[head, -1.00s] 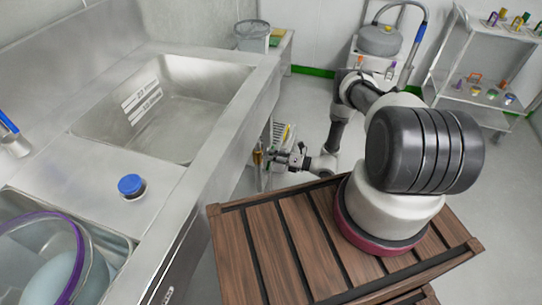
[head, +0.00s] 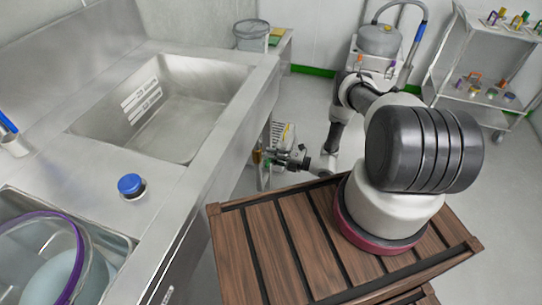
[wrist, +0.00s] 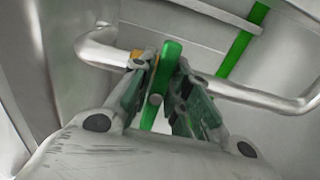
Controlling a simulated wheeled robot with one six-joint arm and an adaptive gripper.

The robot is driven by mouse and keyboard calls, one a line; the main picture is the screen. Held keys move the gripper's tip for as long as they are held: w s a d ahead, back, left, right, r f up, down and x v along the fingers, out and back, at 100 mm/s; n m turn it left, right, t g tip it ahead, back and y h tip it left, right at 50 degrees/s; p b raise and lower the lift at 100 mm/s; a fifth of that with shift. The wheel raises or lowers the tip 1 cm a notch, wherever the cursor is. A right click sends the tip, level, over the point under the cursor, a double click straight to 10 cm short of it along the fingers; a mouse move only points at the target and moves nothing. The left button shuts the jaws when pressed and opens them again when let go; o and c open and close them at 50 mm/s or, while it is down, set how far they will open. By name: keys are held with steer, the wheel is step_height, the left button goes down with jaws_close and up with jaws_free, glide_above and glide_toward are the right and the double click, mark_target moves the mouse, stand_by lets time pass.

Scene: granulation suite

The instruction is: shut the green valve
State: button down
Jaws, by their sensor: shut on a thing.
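The green valve's handle (wrist: 168,62) is a flat green lever in the wrist view, standing between my gripper's fingers. My gripper (wrist: 161,80) is shut on this lever, with a finger on each side. A small patch of yellow-orange shows by the left fingertip. In the head view my gripper (head: 272,158) reaches in beside the sink counter's front, close to a small brass-coloured part (head: 257,157). The green lever cannot be made out in the head view.
A bent metal pipe (wrist: 265,98) runs behind the lever. The steel sink counter (head: 225,125) stands at the left, and a slatted wooden top (head: 285,240) lies in front. A shelf cart (head: 475,65) stands at the back right.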

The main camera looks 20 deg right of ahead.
stand_by(0.4)
steer(key=c, duration=1.4)
jaws_free()
steer(key=shift+c, duration=0.2)
steer(key=shift+d, duration=0.15)
steer(key=v, duration=1.2)
